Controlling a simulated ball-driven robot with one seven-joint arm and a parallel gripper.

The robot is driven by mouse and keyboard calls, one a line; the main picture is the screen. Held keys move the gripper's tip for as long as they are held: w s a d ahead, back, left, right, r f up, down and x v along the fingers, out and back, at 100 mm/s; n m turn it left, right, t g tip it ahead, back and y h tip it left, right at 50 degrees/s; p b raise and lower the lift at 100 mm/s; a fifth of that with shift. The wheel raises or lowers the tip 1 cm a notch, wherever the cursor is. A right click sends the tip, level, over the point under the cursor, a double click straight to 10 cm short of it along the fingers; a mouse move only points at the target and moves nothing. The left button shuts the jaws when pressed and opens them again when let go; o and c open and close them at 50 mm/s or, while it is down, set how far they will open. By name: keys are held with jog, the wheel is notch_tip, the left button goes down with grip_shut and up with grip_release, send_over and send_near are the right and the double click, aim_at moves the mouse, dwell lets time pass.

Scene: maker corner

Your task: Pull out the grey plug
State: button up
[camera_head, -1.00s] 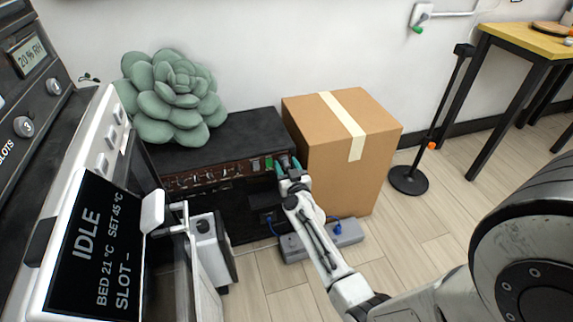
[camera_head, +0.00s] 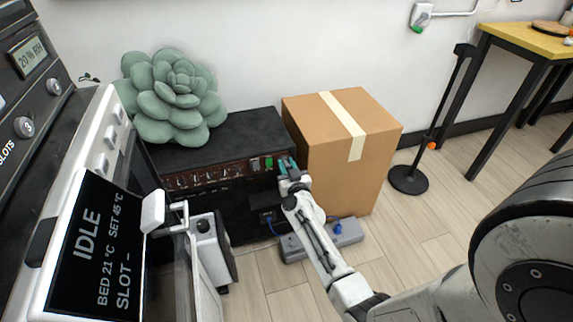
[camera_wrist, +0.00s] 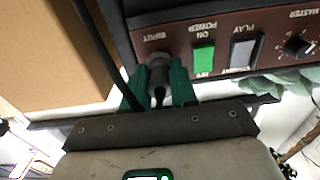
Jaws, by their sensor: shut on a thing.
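The grey plug (camera_wrist: 159,72) shows in the wrist view at the brown front panel of the black amplifier (camera_head: 238,132), beside the word INPUT. Its front end appears to meet the panel; how deep it sits is hidden. My gripper (camera_wrist: 158,82) has its green fingers shut on the plug, one on each side. A dark cable end shows between the fingers. In the head view my gripper (camera_head: 288,166) reaches the right end of the amplifier's panel, and the plug is hidden there by the fingers.
A cardboard box (camera_head: 345,175) stands close to the right of the amplifier. A green succulent-shaped cushion (camera_head: 172,95) sits on top. A grey power strip (camera_head: 348,235) with blue plugs lies on the floor. A dark cable (camera_wrist: 95,45) crosses the wrist view. A green switch (camera_wrist: 204,58) is beside the plug.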

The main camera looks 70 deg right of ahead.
grip_shut()
jog(key=shift+p+v, duration=1.05)
jog(key=shift+v, duration=1.95)
